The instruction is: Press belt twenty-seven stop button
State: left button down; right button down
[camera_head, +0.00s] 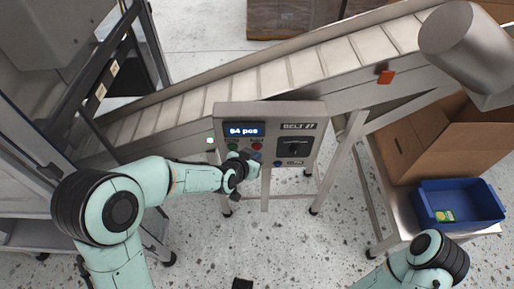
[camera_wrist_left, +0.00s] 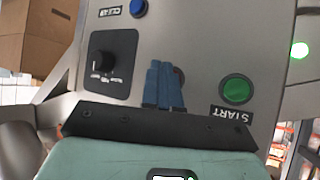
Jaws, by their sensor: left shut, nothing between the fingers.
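The grey control panel (camera_head: 312,108) is labelled BELT 27 and its display (camera_head: 244,130) reads 64 pcs. A red button (camera_head: 258,147) sits right of a green button (camera_head: 232,143). In the left wrist view the panel appears upside down, with the green button (camera_wrist_left: 236,90) marked START. My left gripper (camera_head: 254,159) is shut and empty, just in front of the panel by the red button. Its blue fingertips (camera_wrist_left: 162,84) partly cover a dark reddish round shape (camera_wrist_left: 180,74), likely the red button. Contact cannot be told. My right gripper is out of view.
A black knob (camera_head: 294,147) and a blue button (camera_head: 278,162) are also on the panel; the wrist view shows CLEAR by the blue button (camera_wrist_left: 138,7). The conveyor (camera_head: 290,72) runs behind. A blue bin (camera_head: 470,194) and cardboard box (camera_head: 455,137) stand at right.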

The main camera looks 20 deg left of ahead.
pick_arm(q)
jog(key=shift+w+a, duration=0.1)
jog(key=shift+w, duration=0.15)
jog(key=shift+w+a+b, duration=0.1)
jog(key=shift+w+b, duration=0.2)
jog(key=shift+w, duration=0.1)
dwell(0.6)
jog(key=shift+s, duration=0.15)
jog(key=shift+s+d, duration=0.2)
jog(key=shift+s, duration=0.45)
jog(key=s, duration=0.2)
jog(key=s+d+p, duration=0.1)
jog(key=s, duration=0.1)
jog(key=shift+s+d+p, duration=0.2)
jog(key=shift+s+p, duration=0.1)
jog(key=shift+s, duration=0.1)
dwell(0.8)
